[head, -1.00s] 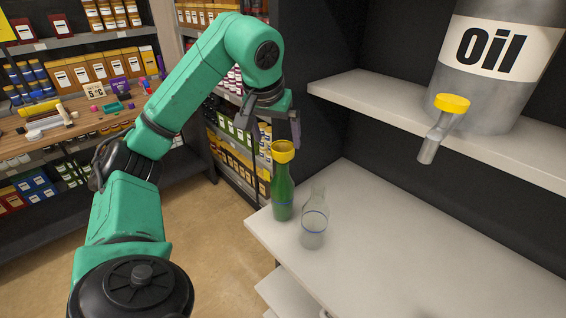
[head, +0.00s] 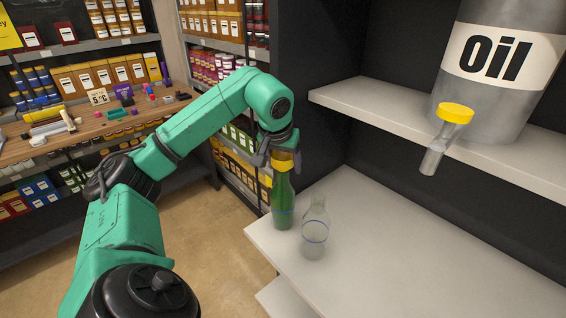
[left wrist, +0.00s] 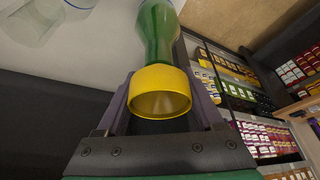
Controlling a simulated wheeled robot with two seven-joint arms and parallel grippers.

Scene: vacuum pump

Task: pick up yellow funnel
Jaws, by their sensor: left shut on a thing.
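The yellow funnel (head: 285,161) sits on top of the green bottle (head: 283,203), which stands upright at the left edge of the white counter. My left gripper (head: 284,157) has come down over the funnel and is shut on it. In the left wrist view the funnel (left wrist: 160,92) shows its open mouth between the two fingers (left wrist: 160,100), with the green bottle (left wrist: 158,32) beyond it. The funnel's narrow end is hidden. My right gripper is not in view.
A clear bottle (head: 315,232) stands just right of the green one. A shelf (head: 335,97) above holds a grey oil drum (head: 500,90) with a yellow-capped spout (head: 455,112). The counter (head: 420,250) to the right is clear. Stocked store shelves stand behind.

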